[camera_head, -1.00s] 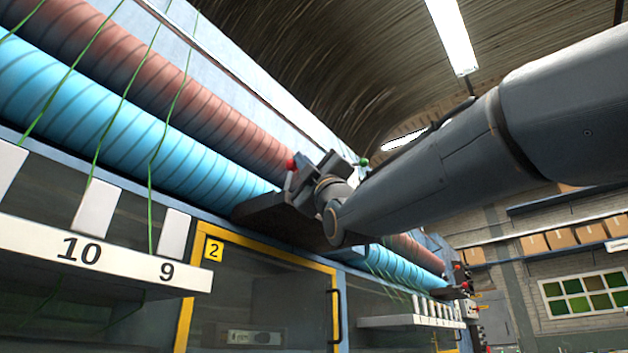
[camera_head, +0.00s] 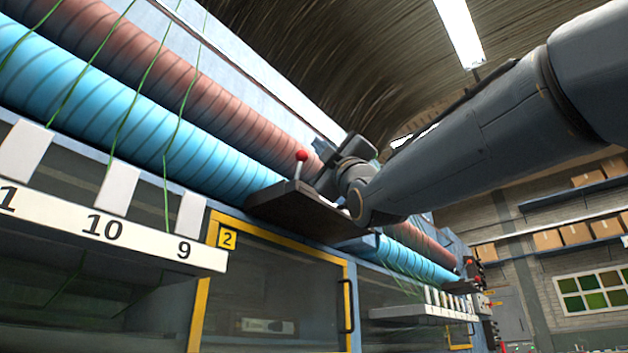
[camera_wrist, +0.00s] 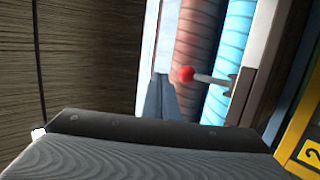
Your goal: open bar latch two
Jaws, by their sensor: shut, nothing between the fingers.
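A lever with a red ball knob (camera_head: 301,155) on a thin metal stem stands up from a dark ledge (camera_head: 300,212) above the yellow-framed door marked 2 (camera_head: 228,238). In the wrist view the red knob (camera_wrist: 184,74) and its stem lie near the middle, beyond my gripper's dark body. My gripper (camera_head: 328,178) is shut and empty, just right of the lever in the head view. It appears apart from the knob, though depth is hard to judge. The fingertips are hard to make out, and the gripper and arm hide part of the machine behind them.
Red-brown and blue ribbed rollers (camera_head: 130,110) run along the machine behind the ledge. A numbered white rail (camera_head: 100,225) with white tabs and green strands is at left. The door has a black handle (camera_head: 346,305). Shelves with boxes (camera_head: 575,235) stand far right.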

